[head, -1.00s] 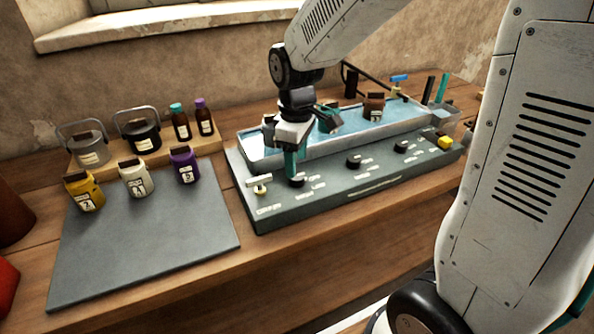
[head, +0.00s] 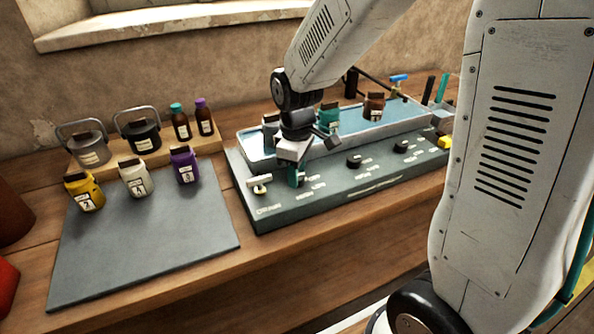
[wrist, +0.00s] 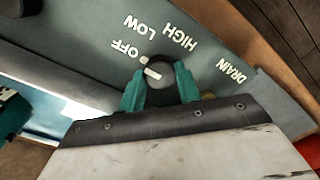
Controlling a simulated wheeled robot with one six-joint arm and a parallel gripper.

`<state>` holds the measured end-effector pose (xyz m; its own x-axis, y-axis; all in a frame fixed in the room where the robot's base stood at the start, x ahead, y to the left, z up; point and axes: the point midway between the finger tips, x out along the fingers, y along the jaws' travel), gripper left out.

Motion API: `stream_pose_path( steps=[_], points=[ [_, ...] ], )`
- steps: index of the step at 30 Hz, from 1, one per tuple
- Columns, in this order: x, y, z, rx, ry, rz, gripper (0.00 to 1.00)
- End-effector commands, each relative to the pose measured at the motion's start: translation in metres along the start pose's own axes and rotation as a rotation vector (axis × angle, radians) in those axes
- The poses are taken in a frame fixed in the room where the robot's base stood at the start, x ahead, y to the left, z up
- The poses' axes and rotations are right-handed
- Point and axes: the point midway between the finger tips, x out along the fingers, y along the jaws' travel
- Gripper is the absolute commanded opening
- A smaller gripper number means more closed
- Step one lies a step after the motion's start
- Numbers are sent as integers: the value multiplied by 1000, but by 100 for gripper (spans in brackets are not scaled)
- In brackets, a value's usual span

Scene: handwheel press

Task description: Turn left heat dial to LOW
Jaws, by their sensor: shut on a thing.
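The left heat dial (wrist: 160,68) is a round black knob with a short white mark on its top. In the wrist view, the printed labels OFF, LOW and HIGH fan out around it. The white mark lies on the side of the knob away from HIGH, nearest OFF; exactly where it points is hard to tell. My gripper (wrist: 160,86) has teal fingers, one on each side of the knob, and is shut on it. In the head view, my gripper (head: 297,178) is down at the left end of the grey control panel (head: 335,193), mostly hiding the dial.
A DRAIN lever (head: 260,184) stands just left of my gripper. Two more black dials (head: 354,161) (head: 401,146) sit to the right. The water bath (head: 350,135) with jars lies behind. A dark mat (head: 145,240) with several jars is at left.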

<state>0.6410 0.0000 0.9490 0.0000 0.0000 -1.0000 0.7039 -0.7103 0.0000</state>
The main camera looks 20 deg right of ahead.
Motion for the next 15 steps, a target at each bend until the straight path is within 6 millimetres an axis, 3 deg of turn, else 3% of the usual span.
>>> stream_pose_path(
  steps=[8,15],
  points=[
    [0,0,0,90,0,0,11],
    [0,0,0,270,0,0,11]
  ],
)
